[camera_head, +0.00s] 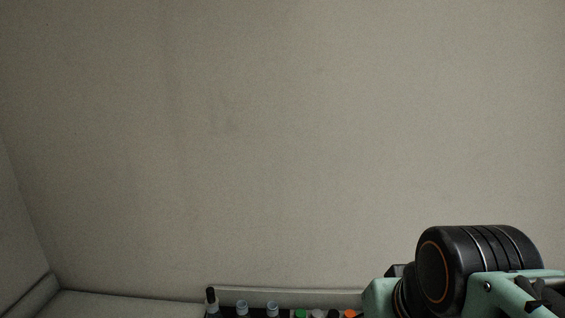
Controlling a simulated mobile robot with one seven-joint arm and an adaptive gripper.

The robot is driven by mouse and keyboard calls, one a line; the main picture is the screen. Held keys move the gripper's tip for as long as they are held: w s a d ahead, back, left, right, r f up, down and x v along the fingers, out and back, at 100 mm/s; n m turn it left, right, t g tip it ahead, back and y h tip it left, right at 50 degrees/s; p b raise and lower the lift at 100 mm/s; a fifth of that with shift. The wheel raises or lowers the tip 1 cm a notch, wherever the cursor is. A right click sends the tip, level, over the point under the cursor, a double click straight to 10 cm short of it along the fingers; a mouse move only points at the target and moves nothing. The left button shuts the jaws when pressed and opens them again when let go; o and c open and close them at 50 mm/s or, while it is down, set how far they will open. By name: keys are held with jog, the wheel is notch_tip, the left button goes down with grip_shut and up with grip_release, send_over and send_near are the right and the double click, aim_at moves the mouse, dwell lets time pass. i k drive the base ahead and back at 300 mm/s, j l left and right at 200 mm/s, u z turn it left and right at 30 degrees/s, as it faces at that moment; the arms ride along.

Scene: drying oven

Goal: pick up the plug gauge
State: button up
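I cannot make out a plug gauge in the head view. A small row of items is cut off by the bottom edge, and I cannot tell whether one of them is the gauge. The leftmost, an upright dark-topped item (211,298), is tallest. Part of my arm (480,263), black and mint green, fills the lower right corner. My gripper's fingertips do not show.
The row also has two pale blue-topped items (242,307) (272,308), a green top (300,313) and an orange top (351,313). A bare beige wall (280,140) fills most of the view.

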aim_at(212, 301)
jog(key=u, duration=1)
